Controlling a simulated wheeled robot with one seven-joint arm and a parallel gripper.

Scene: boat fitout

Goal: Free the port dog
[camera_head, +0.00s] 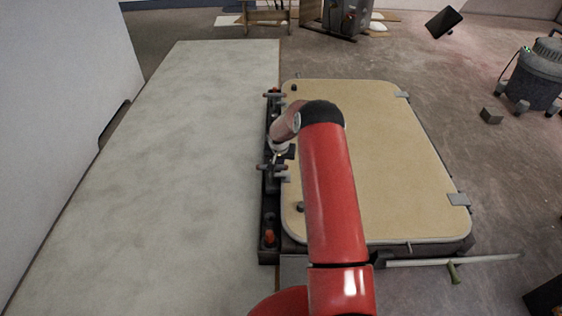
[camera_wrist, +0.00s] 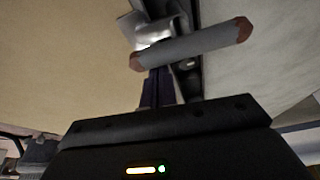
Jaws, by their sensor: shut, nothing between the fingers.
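A tan hatch panel (camera_head: 375,150) lies flat in a dark frame. Two grey T-shaped dog handles sit along its left edge, a far one (camera_head: 273,95) and a nearer one (camera_head: 272,167). I cannot tell which is the port dog. My gripper (camera_head: 280,156) is over the left edge of the panel, close to the nearer handle, partly hidden by my wrist. In the wrist view my shut, empty fingers (camera_wrist: 160,88) point at a grey handle bar with reddish-brown ends (camera_wrist: 192,46). The bar lies across just beyond the fingertips; I cannot tell whether they touch.
A pale flat surface (camera_head: 170,160) extends left of the hatch. Grey hinges (camera_head: 459,199) are on the right edge. A long rod (camera_head: 455,260) lies in front at right. A grey vacuum (camera_head: 538,75) stands far right.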

